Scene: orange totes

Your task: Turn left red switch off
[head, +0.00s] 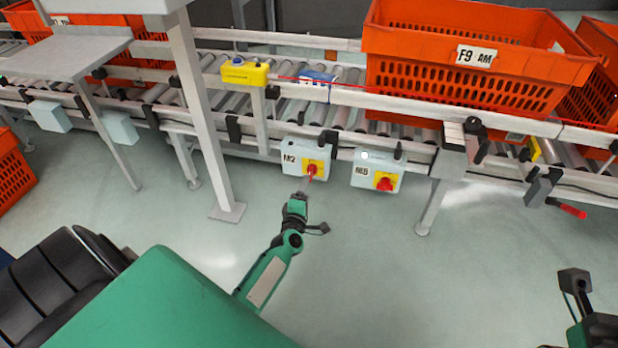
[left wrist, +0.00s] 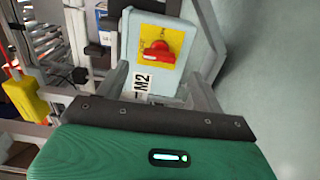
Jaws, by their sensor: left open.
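The left red switch (head: 312,170) is a red knob on a yellow plate, on the pale grey box marked M2 (head: 291,162) under the conveyor's front rail. In the left wrist view the red knob (left wrist: 158,52) shows on the yellow plate, with the M2 label below it. My left gripper (head: 304,189) is open in front of the box. Its fingers (left wrist: 160,88) stand to either side in the wrist view, with the knob beyond them; nothing is between them. Contact cannot be told. Part of my right arm shows at the lower right; its fingers are not clear.
A second grey box marked M3 or similar, with a red switch (head: 385,184), hangs just to the right. A roller conveyor (head: 345,118) runs behind, carrying an orange tote (head: 463,60). A yellow box (head: 245,73) sits on the rail. A grey post (head: 205,115) stands left. The floor in front is clear.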

